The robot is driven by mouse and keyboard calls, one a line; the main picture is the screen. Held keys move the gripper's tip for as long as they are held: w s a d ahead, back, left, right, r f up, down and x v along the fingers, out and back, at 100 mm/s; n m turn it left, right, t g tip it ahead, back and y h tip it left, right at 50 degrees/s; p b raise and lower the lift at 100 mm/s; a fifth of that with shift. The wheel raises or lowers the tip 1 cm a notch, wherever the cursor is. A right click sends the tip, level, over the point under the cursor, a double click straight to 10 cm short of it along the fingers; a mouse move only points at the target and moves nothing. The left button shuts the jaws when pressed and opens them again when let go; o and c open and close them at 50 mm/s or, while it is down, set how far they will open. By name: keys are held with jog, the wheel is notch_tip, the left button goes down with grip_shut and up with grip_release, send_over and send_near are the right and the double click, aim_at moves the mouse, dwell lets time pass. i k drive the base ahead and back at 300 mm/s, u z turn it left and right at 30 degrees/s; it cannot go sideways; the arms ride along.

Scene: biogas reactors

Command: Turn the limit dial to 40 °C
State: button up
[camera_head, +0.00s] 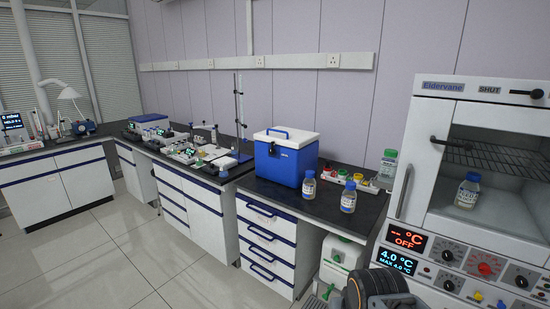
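The white Eldervane cabinet (415,145) stands at the right, with a control panel below its window. A red display (405,239) reads "-- °C OFF". A cyan display (397,262) below it reads 4.0 °C, MAX 4.0 °C. A black dial (449,285) sits right of the cyan display, with another black dial (448,255) above it and a third (521,282) further right. Their labels and pointers are too small to read, so I cannot tell which is the limit dial. A dark part of my arm shows at the bottom, left of the panel; my gripper's fingers cannot be made out.
A red round button (485,268) sits among the dials. A bottle (467,190) stands inside the cabinet. The dark bench (260,187) to the left holds a blue cool box (285,164) and bottles (348,197). The tiled floor (130,255) at left is clear.

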aim_at(484, 269)
jog(key=z, duration=1.45)
jog(key=k, duration=0.55)
jog(key=u, duration=0.55)
jog(key=i, duration=1)
jog(key=z, duration=0.2)
